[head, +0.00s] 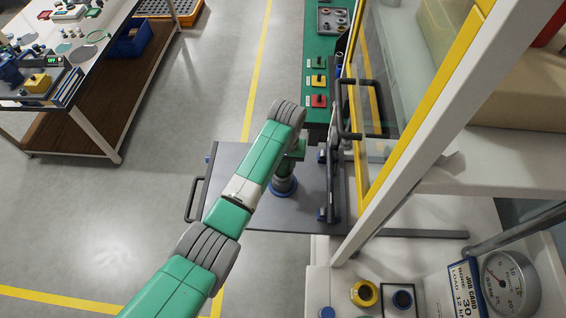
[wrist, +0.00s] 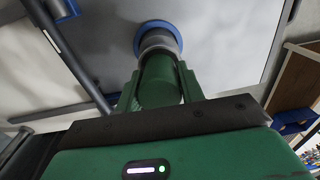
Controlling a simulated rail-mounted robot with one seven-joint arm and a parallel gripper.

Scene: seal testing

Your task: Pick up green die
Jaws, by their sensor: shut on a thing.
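The green die (wrist: 160,82) shows in the wrist view as a rounded green cylinder. My gripper (wrist: 158,92) is shut on it, with one green finger on each side. Beyond the die are a grey collar and a blue ring (wrist: 158,35) against a grey plate. I cannot tell whether the die touches the collar. In the head view, my gripper (head: 292,155) is above the blue-ringed post (head: 283,187) on the grey plate (head: 245,185). My arm hides part of it there, and the die is not clear.
A yellow-framed glass guard (head: 368,120) and a black handle (head: 350,110) stand right of the plate. A green bench (head: 316,135) behind holds green, yellow and red pads with dark knobs. A pressure gauge (head: 511,283) is at the lower right. Open floor lies to the left.

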